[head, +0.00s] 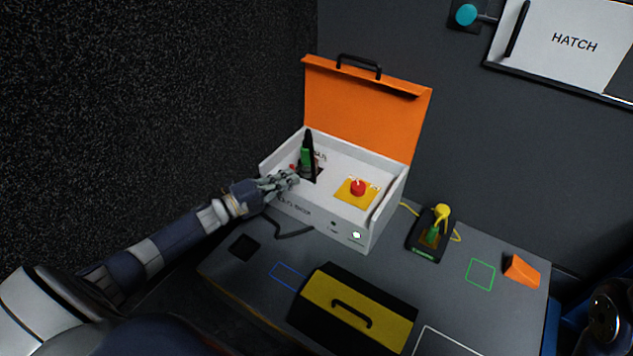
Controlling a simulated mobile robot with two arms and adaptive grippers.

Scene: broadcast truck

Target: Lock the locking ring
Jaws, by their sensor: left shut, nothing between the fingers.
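An open white case (375,228) with an orange lid (365,105) stands on the table. Inside it, at the left, an upright black lever (309,150) stands beside a green part (305,160). A red button (358,187) sits on a yellow plate at the right. I cannot make out which part is the locking ring. My left gripper (293,177) is shut and empty, at the case's left front, close to the foot of the lever. Its fingers hide part of that area, and I cannot tell whether they touch anything. My right gripper does not show.
A black and yellow toolbox (353,311) stands at the table's front. A black device (427,248) with a yellow knob and cable stands right of the case. An orange wedge (521,270) lies farther right. A hatch (570,45) is on the back wall.

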